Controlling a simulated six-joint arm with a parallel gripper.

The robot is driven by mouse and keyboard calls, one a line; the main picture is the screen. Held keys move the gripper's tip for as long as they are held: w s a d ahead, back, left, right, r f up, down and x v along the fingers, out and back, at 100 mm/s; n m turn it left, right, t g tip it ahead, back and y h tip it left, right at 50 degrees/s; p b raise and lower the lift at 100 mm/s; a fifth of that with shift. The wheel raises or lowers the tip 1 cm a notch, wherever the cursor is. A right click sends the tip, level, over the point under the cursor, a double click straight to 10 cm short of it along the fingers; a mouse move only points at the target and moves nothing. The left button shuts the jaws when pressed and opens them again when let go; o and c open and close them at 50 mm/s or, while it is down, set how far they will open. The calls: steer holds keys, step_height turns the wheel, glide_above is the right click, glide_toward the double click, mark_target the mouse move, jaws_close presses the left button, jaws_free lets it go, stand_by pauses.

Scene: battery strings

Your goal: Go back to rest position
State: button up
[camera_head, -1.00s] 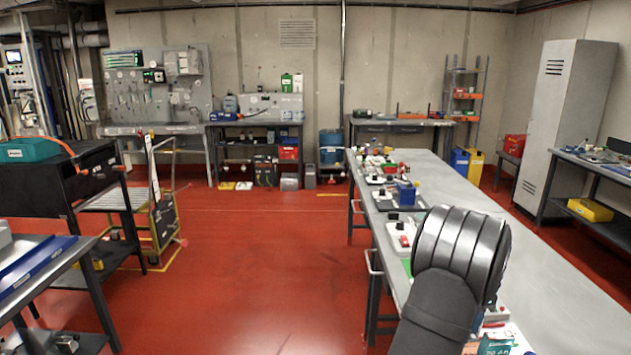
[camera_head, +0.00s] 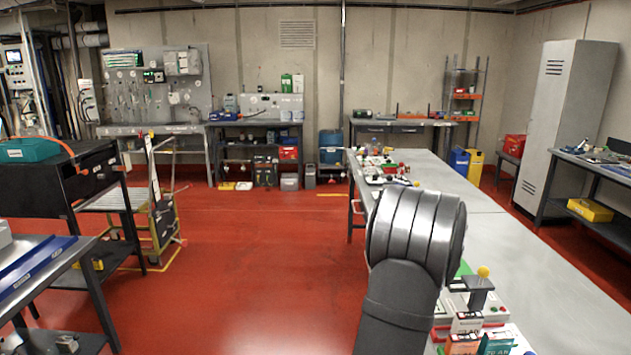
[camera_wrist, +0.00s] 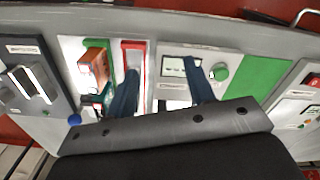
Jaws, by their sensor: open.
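My gripper (camera_wrist: 161,72) shows in the wrist view as two dark blue fingers. They stand well apart, with nothing held between them. Below them in that view is a row of panels on the bench, including a red-framed slot, a light panel (camera_wrist: 178,100) with a green knob, and an orange block (camera_wrist: 94,64) on the left. I cannot tell how high the fingers are above these panels.
The bench's right side is clear. Red floor (camera_head: 260,260) lies open to the left.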

steer(key=w+a+f+n, duration=0.1)
steer(key=a+n, duration=0.2)
steer(key=a, duration=0.6)
steer(key=w+a+f+n, duration=0.1)
steer(key=a+f+n, duration=0.1)
steer(key=a, duration=0.7)
steer(key=shift+w+f+n, duration=0.25)
steer(key=shift+w+n, duration=0.15)
steer(key=shift+n, duration=0.3)
steer(key=shift+d, duration=0.15)
steer(key=s+d+r+m, duration=0.1)
steer(key=d+r+m, duration=0.1)
steer(key=d, duration=0.8)
steer(key=s+d+r+m, duration=0.2)
steer(key=d+m, duration=0.3)
steer(key=d, duration=0.4)
steer(key=shift+s+d, duration=0.3)
steer(key=shift+d, duration=0.1)
